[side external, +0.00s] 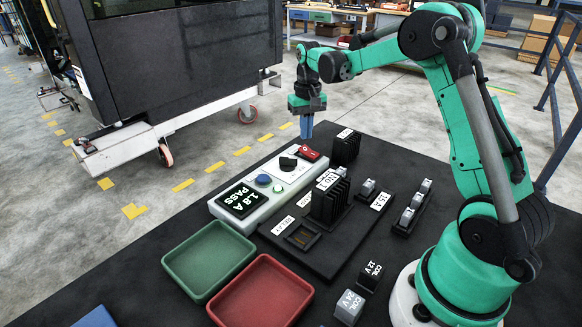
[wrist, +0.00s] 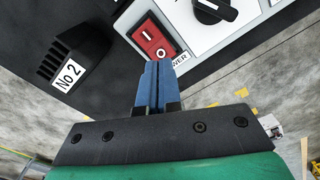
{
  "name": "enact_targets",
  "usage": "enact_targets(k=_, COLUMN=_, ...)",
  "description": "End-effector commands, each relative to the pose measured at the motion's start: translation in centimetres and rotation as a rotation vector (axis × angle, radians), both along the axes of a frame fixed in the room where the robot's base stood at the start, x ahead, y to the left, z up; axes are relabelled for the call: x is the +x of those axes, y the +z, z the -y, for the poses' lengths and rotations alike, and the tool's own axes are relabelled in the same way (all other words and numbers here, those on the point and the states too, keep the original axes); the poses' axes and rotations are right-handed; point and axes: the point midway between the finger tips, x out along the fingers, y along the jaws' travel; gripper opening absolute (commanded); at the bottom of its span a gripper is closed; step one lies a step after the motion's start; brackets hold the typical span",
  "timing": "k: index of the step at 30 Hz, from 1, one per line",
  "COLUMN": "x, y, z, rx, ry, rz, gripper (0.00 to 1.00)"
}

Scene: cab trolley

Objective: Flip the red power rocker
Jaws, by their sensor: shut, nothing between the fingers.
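The red power rocker (side external: 308,153) sits at the far end of the pale test panel (side external: 262,211) in the side view. In the wrist view the red rocker (wrist: 152,40) carries white marks and lies just beyond my fingertips, beside a label that is partly covered by them. My gripper (side external: 306,134) points down above the rocker end of the panel, with its blue fingers together. In the wrist view my gripper (wrist: 158,66) is shut and empty. The fingertips overlap the near edge of the rocker in that picture; I cannot tell whether they touch it.
A black rotary knob (side external: 288,163) is beside the rocker. A black finned block labelled No 2 (side external: 345,147) stands to the right. The panel display (side external: 241,200) reads 1.8 A PASS. Green (side external: 168,262) and red (side external: 215,309) trays lie in front.

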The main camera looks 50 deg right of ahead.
Motion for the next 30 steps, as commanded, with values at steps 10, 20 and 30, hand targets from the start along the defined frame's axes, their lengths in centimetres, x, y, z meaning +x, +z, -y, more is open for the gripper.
enact_targets(k=10, x=0.0, y=-0.1, z=0.0, rx=0.0, ry=0.0, rz=0.0, gripper=0.0)
enact_targets(k=20, x=0.0, y=-0.8, z=0.0, rx=0.0, ry=0.0, rz=0.0, gripper=0.0)
enact_targets(k=30, x=0.0, y=-1.4, z=0.0, rx=0.0, ry=0.0, rz=0.0, gripper=0.0)
